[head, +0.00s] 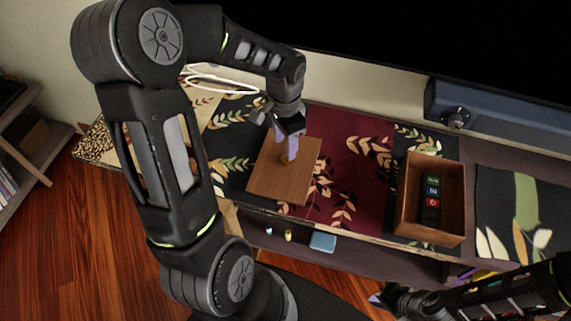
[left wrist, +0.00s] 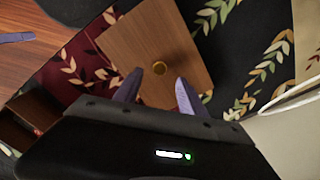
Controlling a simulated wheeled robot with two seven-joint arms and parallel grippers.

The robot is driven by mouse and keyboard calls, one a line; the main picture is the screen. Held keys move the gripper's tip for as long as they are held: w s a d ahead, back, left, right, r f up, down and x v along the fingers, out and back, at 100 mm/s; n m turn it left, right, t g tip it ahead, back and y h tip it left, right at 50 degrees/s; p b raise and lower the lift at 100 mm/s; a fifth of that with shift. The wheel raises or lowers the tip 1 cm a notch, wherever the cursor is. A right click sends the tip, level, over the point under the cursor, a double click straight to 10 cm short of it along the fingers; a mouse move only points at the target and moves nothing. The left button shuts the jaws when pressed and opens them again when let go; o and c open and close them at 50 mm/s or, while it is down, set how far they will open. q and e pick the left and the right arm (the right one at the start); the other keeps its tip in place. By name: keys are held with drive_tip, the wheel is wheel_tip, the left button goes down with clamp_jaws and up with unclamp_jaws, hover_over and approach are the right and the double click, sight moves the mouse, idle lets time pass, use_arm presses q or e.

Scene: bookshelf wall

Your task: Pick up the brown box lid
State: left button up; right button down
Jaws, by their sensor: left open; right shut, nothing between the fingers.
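My right gripper (head: 385,299) is low at the right, away from the lid, shut and empty.
An open brown box (head: 408,205) holding several small dark items stands to the right on the cloth. A blue-grey bar-shaped device (head: 500,112) lies behind it. A light blue item (head: 322,241) is on the lower shelf. A white cable loops behind my left gripper.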

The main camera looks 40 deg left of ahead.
sight(285, 163)
use_arm(q)
drive_tip(key=shift+f, duration=0.5)
drive_tip(key=shift+f, duration=0.1)
wheel_tip(285, 163, down, 5)
drive_tip(key=shift+f, duration=0.1)
drive_tip(key=shift+c, duration=0.3)
clamp_jaws()
idle(0.5)
idle(0.4)
